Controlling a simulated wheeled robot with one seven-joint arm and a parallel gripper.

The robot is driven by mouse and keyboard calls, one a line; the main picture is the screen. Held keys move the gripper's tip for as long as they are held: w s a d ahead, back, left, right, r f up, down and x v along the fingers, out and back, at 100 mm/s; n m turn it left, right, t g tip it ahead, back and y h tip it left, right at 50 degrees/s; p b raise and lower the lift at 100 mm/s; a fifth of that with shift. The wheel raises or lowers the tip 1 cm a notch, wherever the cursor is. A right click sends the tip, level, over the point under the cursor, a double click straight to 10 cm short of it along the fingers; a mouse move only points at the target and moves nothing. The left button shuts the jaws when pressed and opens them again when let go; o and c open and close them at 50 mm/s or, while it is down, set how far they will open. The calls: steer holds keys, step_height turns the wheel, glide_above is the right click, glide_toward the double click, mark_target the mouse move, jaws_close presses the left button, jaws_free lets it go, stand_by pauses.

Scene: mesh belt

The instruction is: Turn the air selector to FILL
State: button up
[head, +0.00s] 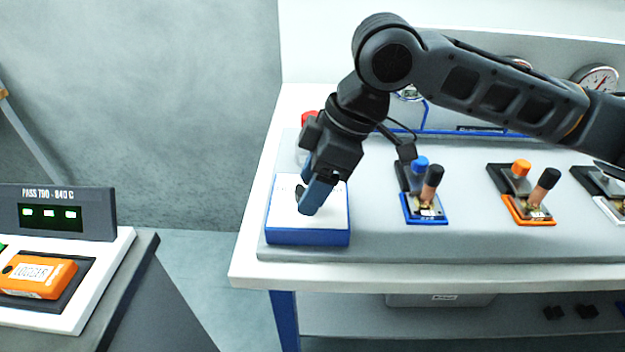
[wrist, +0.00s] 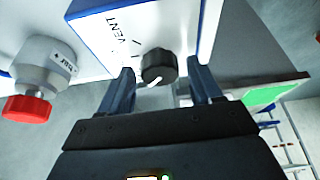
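The air selector is a black knob (wrist: 158,66) with a white pointer mark, on the white face of a blue-edged box (wrist: 95,62). The word VENT and short tick marks are printed on that face; no FILL label is readable. In the head view the box (head: 308,238) sits at the bench's left end, and my gripper (head: 308,205) reaches down over it, largely hiding the knob. In the wrist view my gripper (wrist: 160,72) is open, with one finger on each side of the knob and visible gaps between.
A grey regulator (wrist: 45,68) with a red knob (wrist: 27,108) stands close beside the box. On the bench (head: 375,248), blue (head: 425,208) and orange (head: 528,210) fixtures stand to the right. A separate console with an orange logger (head: 38,277) is at left.

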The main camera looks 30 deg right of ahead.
steer(key=shift+o, duration=0.4)
steer(key=v, duration=0.8)
steer(key=shift+f, duration=0.1)
